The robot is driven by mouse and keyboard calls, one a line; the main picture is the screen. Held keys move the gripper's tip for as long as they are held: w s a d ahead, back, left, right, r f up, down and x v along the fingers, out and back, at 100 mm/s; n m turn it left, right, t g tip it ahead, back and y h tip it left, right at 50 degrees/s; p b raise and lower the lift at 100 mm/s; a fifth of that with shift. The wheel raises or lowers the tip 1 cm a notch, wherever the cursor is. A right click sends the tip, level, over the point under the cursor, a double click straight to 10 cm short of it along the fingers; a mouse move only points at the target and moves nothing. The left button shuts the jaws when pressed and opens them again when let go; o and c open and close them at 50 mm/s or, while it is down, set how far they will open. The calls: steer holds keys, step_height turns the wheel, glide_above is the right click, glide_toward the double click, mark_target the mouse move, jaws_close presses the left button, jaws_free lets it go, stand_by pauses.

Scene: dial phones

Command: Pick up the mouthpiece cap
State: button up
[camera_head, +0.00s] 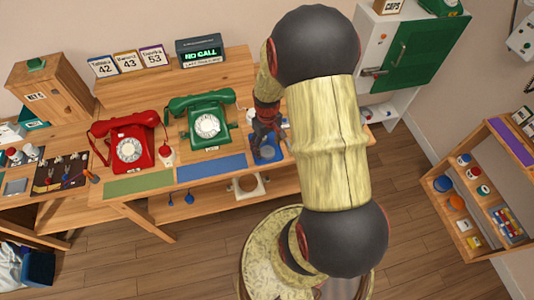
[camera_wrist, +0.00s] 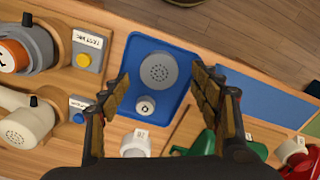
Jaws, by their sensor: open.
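A round grey disc with small holes (camera_wrist: 158,70), which looks like the mouthpiece cap, lies in the blue tray (camera_wrist: 178,112). A smaller white round piece with a dark centre (camera_wrist: 145,106) lies in the same tray. My gripper (camera_wrist: 161,79) is open and empty above the tray, with one finger on each side of the disc in the wrist view. I cannot tell its exact height. In the head view my gripper (camera_head: 267,128) is over the blue tray (camera_head: 259,158) at the bench's right part, and the pieces in it are mostly hidden.
A green phone (camera_head: 207,126) and a red phone (camera_head: 128,148) stand left of the tray in the head view. In the wrist view, an orange-faced device (camera_wrist: 22,52) and a cream handset (camera_wrist: 22,125) lie left of the tray. A blue mat (camera_wrist: 270,92) lies to the right.

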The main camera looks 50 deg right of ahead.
mark_target(267, 153)
step_height(267, 153, down, 3)
steer(key=shift+d+r, duration=0.1)
steer(key=shift+r, duration=0.1)
steer(key=c, duration=1)
steer(key=shift+r, duration=0.1)
